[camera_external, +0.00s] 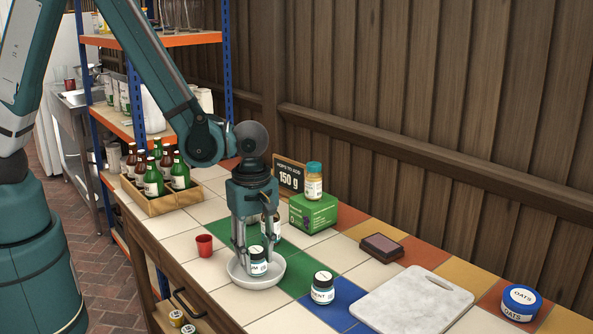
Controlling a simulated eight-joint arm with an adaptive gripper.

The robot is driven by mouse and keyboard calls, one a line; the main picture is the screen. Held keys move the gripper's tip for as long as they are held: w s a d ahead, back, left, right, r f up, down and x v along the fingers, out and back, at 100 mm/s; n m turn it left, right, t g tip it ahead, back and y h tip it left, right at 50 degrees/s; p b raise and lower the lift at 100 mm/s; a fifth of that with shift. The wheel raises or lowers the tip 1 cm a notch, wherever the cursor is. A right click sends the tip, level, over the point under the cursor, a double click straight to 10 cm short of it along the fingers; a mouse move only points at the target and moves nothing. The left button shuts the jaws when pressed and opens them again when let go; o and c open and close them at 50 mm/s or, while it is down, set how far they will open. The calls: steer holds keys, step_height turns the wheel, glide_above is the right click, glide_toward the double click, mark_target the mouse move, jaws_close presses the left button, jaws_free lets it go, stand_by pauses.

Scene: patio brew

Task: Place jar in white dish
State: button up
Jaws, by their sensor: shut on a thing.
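My gripper (257,262) points straight down over the white dish (240,279) on the tiled counter. Another jar (270,224) is partly hidden behind my gripper.
A red cup (205,245) stands left of the dish. A crate (160,203) of bottles, a green box (314,213) with a teal-lidded jar (314,187) on it, and a sign (289,177) stand behind. A white board (413,300), a brown block (381,247) and an oats tin (520,303) are at right.

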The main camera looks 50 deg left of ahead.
mark_target(255, 249)
steer(key=shift+f, duration=0.15)
steer(key=o, duration=0.9)
steer(key=shift+o, duration=0.2)
step_height(255, 249, up, 12)
steer(key=p, duration=0.2)
steer(key=shift+r, duration=0.2)
stand_by(0.5)
steer(key=shift+a, duration=0.1)
